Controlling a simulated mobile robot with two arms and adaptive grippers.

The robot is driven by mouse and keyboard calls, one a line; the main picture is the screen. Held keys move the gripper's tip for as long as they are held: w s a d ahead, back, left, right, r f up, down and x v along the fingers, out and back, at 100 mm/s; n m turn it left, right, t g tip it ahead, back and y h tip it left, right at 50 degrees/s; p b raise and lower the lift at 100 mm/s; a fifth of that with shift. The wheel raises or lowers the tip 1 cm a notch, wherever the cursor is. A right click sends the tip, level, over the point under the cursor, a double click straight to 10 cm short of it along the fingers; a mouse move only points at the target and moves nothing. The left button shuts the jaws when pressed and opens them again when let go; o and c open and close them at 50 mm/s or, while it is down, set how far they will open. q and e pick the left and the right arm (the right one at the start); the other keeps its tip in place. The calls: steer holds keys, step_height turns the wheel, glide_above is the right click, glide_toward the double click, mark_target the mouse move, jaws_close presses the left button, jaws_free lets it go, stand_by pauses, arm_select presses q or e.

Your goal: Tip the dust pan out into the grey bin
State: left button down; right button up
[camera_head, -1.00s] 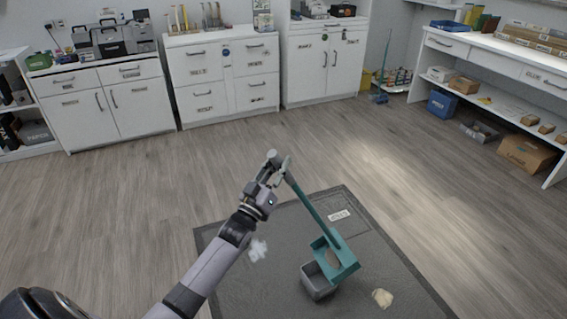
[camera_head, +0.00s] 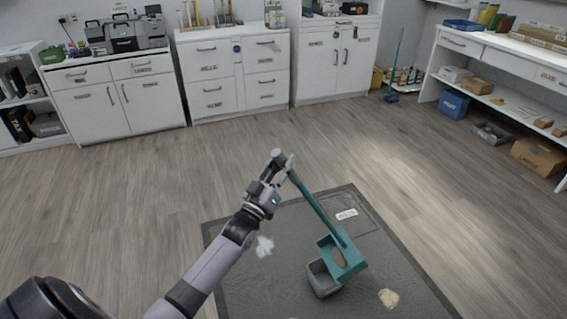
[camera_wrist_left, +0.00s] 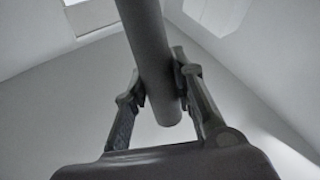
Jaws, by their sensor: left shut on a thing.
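The teal dust pan (camera_head: 346,264) on its long handle (camera_head: 318,209) hangs over the grey bin (camera_head: 322,281), partly hiding the bin's opening. A brownish patch shows inside the pan. My left gripper (camera_head: 284,163) is shut on the upper end of the handle. In the left wrist view its two fingers (camera_wrist_left: 158,100) close on the handle (camera_wrist_left: 153,60), which looks grey there. The bin stands on the dark mat (camera_head: 262,287). Whether the pan touches the bin's rim I cannot tell. My right gripper is not in view.
A pale crumpled piece (camera_head: 389,298) lies on the mat right of the bin. A whitish clump (camera_head: 264,246) lies on the mat beside my left arm. White cabinets (camera_head: 125,100) line the back wall, and a shelf desk (camera_head: 500,75) stands at right. The wooden floor between is clear.

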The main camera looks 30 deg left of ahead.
arm_select(q)
steer(key=shift+s, duration=0.1)
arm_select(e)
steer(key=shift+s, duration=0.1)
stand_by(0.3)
arm_select(q)
steer(key=shift+s+a, duration=0.1)
steer(key=shift+a, duration=0.05)
steer(key=shift+s+a+f, duration=0.15)
steer(key=shift+s+a, duration=0.05)
steer(key=shift+s, duration=0.1)
steer(key=shift+s+a+f+n+t+y+b, duration=0.25)
steer(key=shift+s+a+b, duration=0.15)
steer(key=shift+s+a, duration=0.15)
steer(key=shift+s+a+f+n+t+y+b, duration=0.15)
steer(key=shift+s+a+f+b, duration=0.2)
steer(key=shift+s, duration=0.3)
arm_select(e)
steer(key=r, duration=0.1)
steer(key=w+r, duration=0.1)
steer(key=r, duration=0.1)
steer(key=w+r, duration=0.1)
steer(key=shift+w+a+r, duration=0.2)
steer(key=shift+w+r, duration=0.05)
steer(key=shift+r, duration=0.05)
arm_select(q)
steer(key=shift+a+r, duration=0.1)
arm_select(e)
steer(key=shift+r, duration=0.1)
